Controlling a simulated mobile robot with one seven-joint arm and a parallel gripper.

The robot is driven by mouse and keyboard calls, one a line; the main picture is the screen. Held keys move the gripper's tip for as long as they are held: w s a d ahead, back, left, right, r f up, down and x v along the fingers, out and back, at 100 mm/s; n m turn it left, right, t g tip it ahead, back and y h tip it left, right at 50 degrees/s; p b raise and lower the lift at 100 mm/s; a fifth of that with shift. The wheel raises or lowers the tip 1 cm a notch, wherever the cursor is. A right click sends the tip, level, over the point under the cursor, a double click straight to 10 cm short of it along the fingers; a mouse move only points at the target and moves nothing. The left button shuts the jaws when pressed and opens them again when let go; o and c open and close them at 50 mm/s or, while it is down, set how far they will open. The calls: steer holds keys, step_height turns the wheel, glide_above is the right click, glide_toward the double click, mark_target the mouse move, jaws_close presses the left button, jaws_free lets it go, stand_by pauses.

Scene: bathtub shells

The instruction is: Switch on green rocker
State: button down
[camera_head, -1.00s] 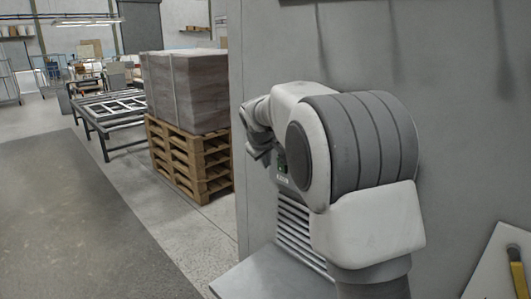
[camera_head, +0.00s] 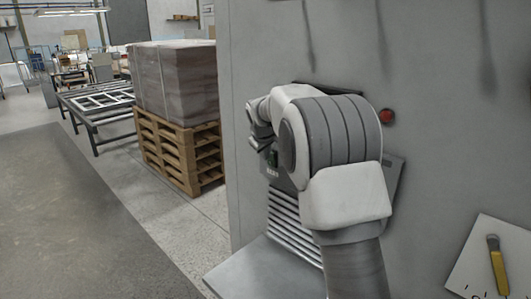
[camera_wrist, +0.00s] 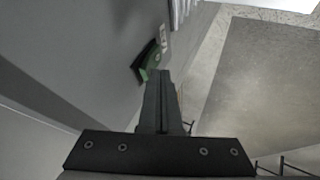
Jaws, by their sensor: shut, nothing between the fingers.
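The green rocker (camera_wrist: 150,62) sits in a dark frame on the grey panel, just above and left of the fingertips in the wrist view. In the head view the rocker (camera_head: 273,158) is a small dark green patch beside my arm, above the vent slats. My gripper (camera_wrist: 162,75) is shut and empty, its fingers pointing toward the rocker's lower side. I cannot tell whether they touch it. In the head view my gripper (camera_head: 262,143) is small and partly hidden by my arm.
A red button (camera_head: 387,116) is on the panel right of my arm. Slatted vents (camera_head: 292,228) and a grey ledge (camera_head: 255,280) lie below. A yellow-handled tool (camera_head: 497,265) lies on a white sheet. A loaded pallet (camera_head: 180,150) stands left, with open floor beside it.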

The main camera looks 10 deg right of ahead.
steer(key=shift+w+d+r+p, duration=0.15)
steer(key=shift+d+p, duration=0.1)
steer(key=shift+p, duration=0.4)
steer(key=shift+r, duration=0.1)
steer(key=shift+r+p, duration=0.6)
steer(key=shift+r, duration=0.1)
